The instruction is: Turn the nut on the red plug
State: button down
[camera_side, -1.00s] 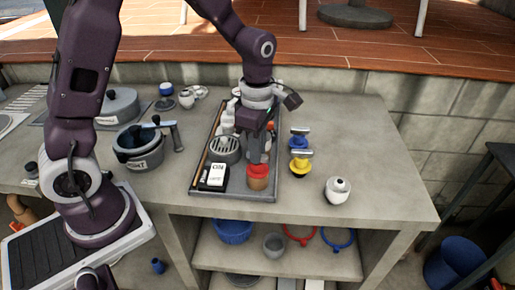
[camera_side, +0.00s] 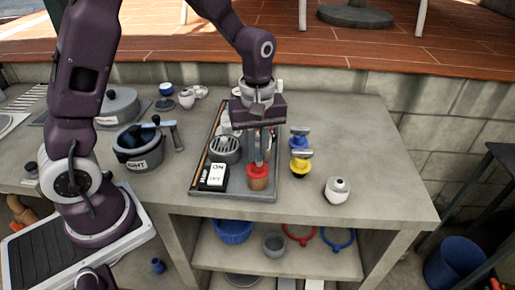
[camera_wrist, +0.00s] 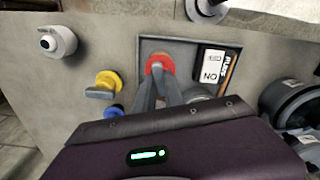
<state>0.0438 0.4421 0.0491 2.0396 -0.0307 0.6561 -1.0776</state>
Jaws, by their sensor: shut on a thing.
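The red plug (camera_side: 257,171) has a red top over a tan-brown body and stands upright at the front right of the grey tray (camera_side: 233,196). My gripper (camera_side: 257,163) points down over it with its fingers close together, shut on the nut at its top. The fingers hide most of the nut. In the wrist view the red plug (camera_wrist: 159,64) shows as a red ring around the tips of my gripper (camera_wrist: 160,72).
A switch box marked ON and OFF (camera_side: 213,177) stands left of the plug in the tray. A yellow valve (camera_side: 299,165) and a blue valve (camera_side: 299,138) stand to the right. A white round jar (camera_side: 337,190) is near the front edge; the counter's right end is clear.

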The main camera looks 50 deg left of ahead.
jog(key=m, duration=0.5)
jog(key=shift+m, duration=0.3)
jog(key=m, duration=3.2)
jog(key=shift+m, duration=0.4)
